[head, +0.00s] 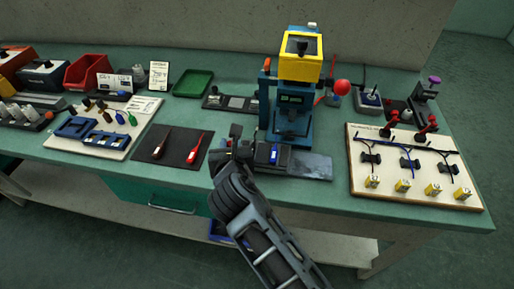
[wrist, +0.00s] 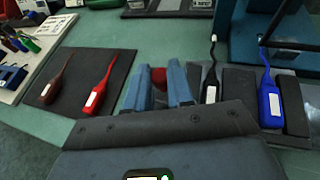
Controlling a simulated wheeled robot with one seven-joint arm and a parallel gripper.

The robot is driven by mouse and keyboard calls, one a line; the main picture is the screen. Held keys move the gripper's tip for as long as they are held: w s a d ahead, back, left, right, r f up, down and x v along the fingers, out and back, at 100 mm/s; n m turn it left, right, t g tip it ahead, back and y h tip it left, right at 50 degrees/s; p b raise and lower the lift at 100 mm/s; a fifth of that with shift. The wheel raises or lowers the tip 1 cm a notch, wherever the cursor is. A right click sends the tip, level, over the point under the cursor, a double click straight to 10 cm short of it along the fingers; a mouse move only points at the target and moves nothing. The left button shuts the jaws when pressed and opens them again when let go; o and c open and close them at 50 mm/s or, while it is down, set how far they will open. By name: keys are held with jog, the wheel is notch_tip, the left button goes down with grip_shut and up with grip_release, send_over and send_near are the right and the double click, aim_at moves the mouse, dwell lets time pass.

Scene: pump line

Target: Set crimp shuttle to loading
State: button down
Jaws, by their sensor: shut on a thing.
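The crimp shuttle (wrist: 237,82) is a dark grey sliding block with shallow nests, low in front of the blue press (head: 290,119). A black piece (wrist: 210,88) with a white label and a blue piece (wrist: 270,104) lie in its nests. The blue piece also shows in the head view (head: 274,154). My gripper (wrist: 159,84) is at the shuttle's left end, its two blue-grey fingers closed around a red knob (wrist: 159,76). The knob is mostly hidden between the fingers. In the head view my wrist covers the shuttle's left part.
A bare metal rail (head: 312,166) extends right of the shuttle. A dark mat (head: 170,154) with brown and red tools lies left. The press has a yellow top (head: 300,68) and a red ball lever (head: 342,87). A white harness board (head: 408,192) stands right.

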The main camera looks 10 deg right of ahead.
jog(key=a, duration=0.2)
jog(key=w+a, duration=0.1)
jog(key=a, duration=0.1)
jog(key=shift+w, duration=0.15)
jog(key=shift+a, duration=0.1)
jog(key=c, duration=1.3)
grip_release()
jog(key=shift+a, duration=0.1)
jog(key=shift+o, duration=0.2)
jog(key=shift+v, duration=3.9)
